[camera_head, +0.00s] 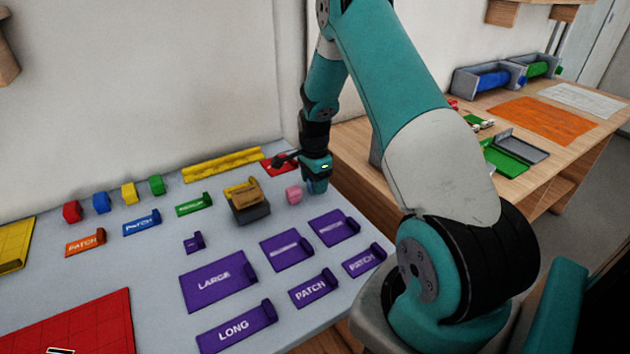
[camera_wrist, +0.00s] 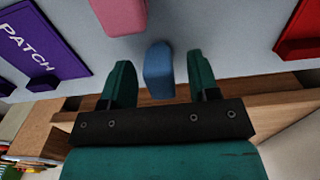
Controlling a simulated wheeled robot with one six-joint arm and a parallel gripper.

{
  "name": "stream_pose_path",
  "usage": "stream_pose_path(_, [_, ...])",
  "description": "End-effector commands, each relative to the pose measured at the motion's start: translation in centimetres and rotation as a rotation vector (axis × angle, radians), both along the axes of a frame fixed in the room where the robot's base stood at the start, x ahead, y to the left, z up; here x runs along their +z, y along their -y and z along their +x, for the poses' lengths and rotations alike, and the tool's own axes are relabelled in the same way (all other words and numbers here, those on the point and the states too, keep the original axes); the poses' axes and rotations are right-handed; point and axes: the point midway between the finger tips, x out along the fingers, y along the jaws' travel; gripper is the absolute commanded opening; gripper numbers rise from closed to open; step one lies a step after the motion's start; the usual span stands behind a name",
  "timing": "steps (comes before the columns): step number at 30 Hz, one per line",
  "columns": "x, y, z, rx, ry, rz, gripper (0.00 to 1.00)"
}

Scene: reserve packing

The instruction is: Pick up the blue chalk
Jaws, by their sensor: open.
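The blue chalk (camera_wrist: 158,72) is a small rounded block on the grey table, standing between the two fingers of my gripper (camera_wrist: 160,82) in the wrist view. A gap shows on each side of it, and the gripper is open. In the head view my gripper (camera_head: 316,172) is low over the table's far right part, and the blue chalk (camera_head: 318,187) shows just below it, partly hidden. A pink chalk (camera_head: 293,194) stands close by to the left; it also shows at the top of the wrist view (camera_wrist: 120,14).
A red piece (camera_wrist: 302,32) and a purple patch piece (camera_wrist: 42,48) flank the fingers in the wrist view. A dark block with a tan top (camera_head: 249,212) stands left of the pink chalk. Purple labelled pieces (camera_head: 218,282) fill the front. A wooden table (camera_head: 560,150) lies at right.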

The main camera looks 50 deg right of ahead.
Motion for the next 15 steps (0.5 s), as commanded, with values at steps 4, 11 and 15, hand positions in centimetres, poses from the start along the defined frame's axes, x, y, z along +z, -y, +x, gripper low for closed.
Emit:
stream_pose_path(4, [-0.27,0.00,0.02,0.000,0.000,0.000,0.55])
stream_pose_path(11, [-0.23,0.00,0.03,0.001,0.001,0.000,0.25])
stream_pose_path(15, [-0.22,-0.01,0.03,0.001,0.001,0.000,0.10])
